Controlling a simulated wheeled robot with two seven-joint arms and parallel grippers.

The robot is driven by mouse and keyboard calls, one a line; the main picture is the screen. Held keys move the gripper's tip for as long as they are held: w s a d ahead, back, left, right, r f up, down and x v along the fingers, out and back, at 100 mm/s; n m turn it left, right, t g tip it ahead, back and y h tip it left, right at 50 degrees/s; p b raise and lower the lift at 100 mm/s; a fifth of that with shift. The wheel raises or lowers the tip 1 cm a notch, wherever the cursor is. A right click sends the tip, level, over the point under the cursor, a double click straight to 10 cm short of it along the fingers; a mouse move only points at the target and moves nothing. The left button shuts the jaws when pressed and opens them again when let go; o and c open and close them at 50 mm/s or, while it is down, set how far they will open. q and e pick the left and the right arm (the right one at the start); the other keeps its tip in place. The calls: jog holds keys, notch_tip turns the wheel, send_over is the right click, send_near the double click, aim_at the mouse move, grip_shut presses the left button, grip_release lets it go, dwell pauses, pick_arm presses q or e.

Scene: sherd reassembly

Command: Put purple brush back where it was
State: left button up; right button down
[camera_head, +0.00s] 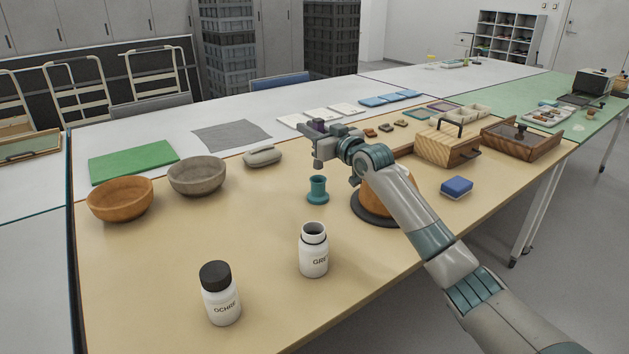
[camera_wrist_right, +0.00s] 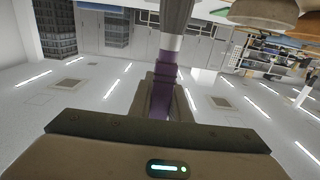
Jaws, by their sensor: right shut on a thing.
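My right gripper (camera_head: 321,143) is shut on the purple brush and holds it above the table. In the head view only a small purple part of the brush (camera_head: 318,126) shows at the jaws; the rest is hidden or too small to tell. In the right wrist view the purple handle (camera_wrist_right: 162,88) sits between the jaws, with a pale ferrule (camera_wrist_right: 170,42) and a dark grey end (camera_wrist_right: 178,14) beyond it. A small teal cup (camera_head: 317,190) stands upright on the table below the gripper, apart from it. My left gripper is not in view.
A white jar marked OCHRE (camera_head: 221,305) and an open white jar (camera_head: 314,262) stand in front. An orange bowl (camera_head: 119,204), a grey bowl (camera_head: 197,180) and a grey stone-like piece (camera_head: 263,157) lie left. Wooden boxes (camera_head: 447,146) and a blue sponge (camera_head: 457,186) stand right.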

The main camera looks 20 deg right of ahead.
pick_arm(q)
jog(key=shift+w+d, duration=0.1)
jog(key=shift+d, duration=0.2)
pick_arm(e)
jog(key=shift+f, duration=2.05)
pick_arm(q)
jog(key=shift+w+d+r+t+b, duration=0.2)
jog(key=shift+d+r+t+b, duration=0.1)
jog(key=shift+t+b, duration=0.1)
pick_arm(e)
jog(key=shift+f, duration=2.5)
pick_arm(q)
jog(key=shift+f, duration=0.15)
pick_arm(e)
jog(key=shift+f, duration=0.2)
jog(key=c, duration=1.7)
grip_release()
jog(key=shift+o, duration=0.2)
jog(key=shift+r, duration=0.1)
